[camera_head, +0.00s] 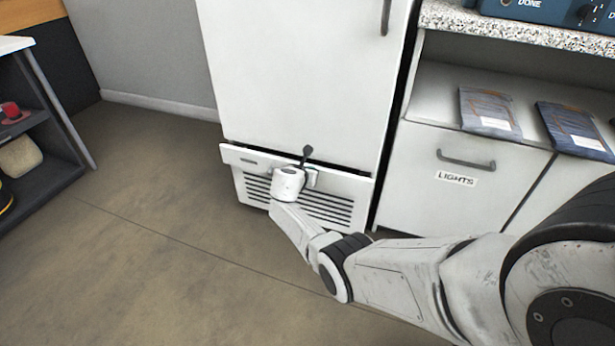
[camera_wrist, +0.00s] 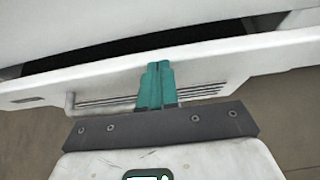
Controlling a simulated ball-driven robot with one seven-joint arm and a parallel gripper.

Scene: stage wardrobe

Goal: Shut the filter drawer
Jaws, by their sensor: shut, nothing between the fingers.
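The filter drawer (camera_head: 240,156) is the low white front across the base of the tall white cabinet (camera_head: 295,70), above a slatted vent (camera_head: 325,205). It stands out from the cabinet. The wrist view shows a dark gap behind the top edge of the drawer front (camera_wrist: 215,62). My gripper (camera_wrist: 157,68) has its teal fingers together and empty, pointing at the middle of the drawer front. The fingertips overlap the front in that view; I cannot tell whether they touch it. In the head view my wrist (camera_head: 287,183) hides part of the front and vent.
A counter unit with a drawer labelled LIGHTS (camera_head: 456,178) stands close on the right, with packets (camera_head: 490,112) on its shelf. A dark shelf rack (camera_head: 60,170) stands at the far left. The floor (camera_head: 140,240) left of the cabinet is clear.

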